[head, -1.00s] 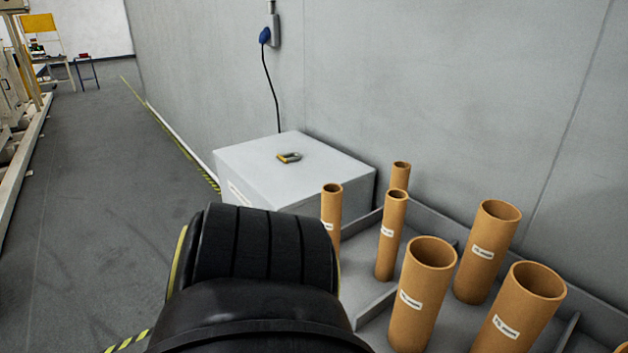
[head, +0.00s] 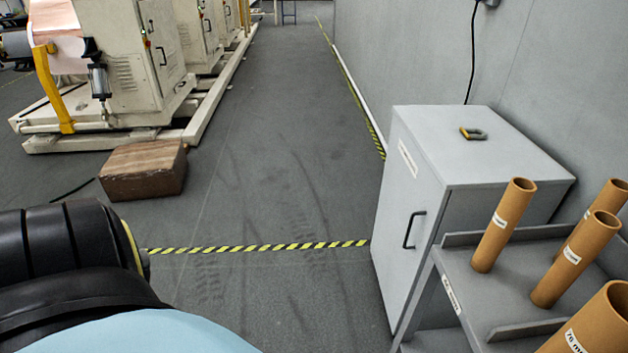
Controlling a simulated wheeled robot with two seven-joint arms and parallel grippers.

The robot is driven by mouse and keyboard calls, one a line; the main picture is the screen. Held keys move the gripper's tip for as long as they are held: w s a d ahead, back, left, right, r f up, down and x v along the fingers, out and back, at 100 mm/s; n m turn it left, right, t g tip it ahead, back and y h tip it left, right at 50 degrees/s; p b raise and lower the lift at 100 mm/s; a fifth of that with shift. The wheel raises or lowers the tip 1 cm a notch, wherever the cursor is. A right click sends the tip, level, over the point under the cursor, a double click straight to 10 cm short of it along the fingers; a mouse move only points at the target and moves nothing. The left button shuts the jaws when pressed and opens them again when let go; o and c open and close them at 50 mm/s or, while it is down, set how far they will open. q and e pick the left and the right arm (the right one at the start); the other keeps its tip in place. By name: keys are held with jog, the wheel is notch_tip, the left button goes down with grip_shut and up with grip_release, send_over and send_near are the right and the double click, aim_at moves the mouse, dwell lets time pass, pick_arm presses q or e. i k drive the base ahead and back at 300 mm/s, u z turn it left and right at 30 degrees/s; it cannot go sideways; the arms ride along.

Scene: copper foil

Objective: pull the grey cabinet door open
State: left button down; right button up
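The grey cabinet (head: 500,150) stands against the wall at the right of the head view. Its door (head: 408,205) faces left, towards the open floor, and looks shut. A black bar handle (head: 413,230) is on the door, and a white label (head: 407,158) is near its top. A black, ribbed part of my own arm fills the lower left, well apart from the cabinet. Neither of my grippers shows.
A grey rack (head: 470,287) with several brown cardboard tubes (head: 505,225) stands close in front of the cabinet. A padlock-like object (head: 473,133) lies on the cabinet top. A brown block (head: 143,170) sits near the beige machine (head: 120,75). The floor between is clear.

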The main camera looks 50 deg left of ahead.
aim_at(412, 202)
jog(key=u, duration=0.8)
jog(key=k, duration=0.35)
jog(key=u, duration=1.75)
jog(key=i, duration=1.05)
jog(key=z, duration=1.05)
jog(key=i, duration=0.55)
jog(key=z, duration=0.55)
